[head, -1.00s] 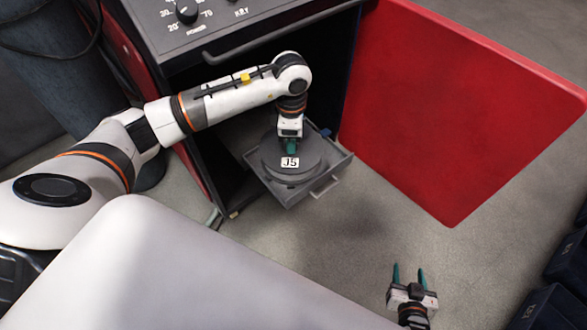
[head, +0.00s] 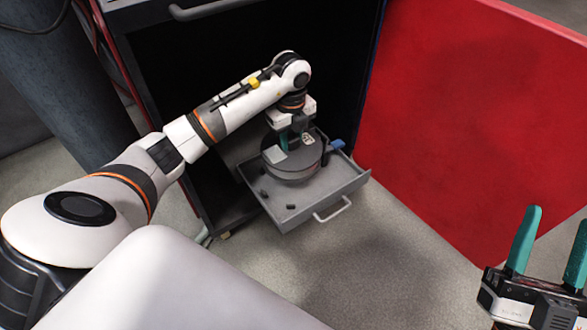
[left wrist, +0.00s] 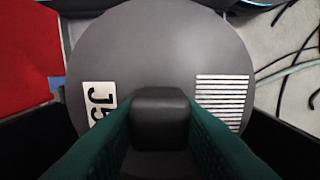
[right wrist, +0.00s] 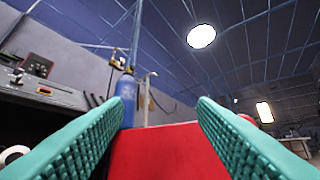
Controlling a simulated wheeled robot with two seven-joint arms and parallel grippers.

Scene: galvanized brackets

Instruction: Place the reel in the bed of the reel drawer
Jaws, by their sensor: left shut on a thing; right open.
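The reel (head: 290,172) is a dark grey round disc with a white label, seen over the rear part of the reel drawer (head: 345,186). My left gripper (head: 292,137) is above it, shut on its dark central knob; the left wrist view shows the reel's face (left wrist: 160,45) with the label and a striped patch, and the green fingers on both sides of the knob. The drawer is grey, pulled out, with small dark pegs in the bare front of its bed. I cannot tell whether the reel touches the bed. My right gripper (head: 552,232) is open and empty at the lower right.
The dark cabinet (head: 240,60) stands around and above the drawer. A red panel (head: 460,120) stands to its right. A blue piece (head: 337,144) sits at the drawer's rear right. The floor (head: 400,260) in front of the drawer is clear.

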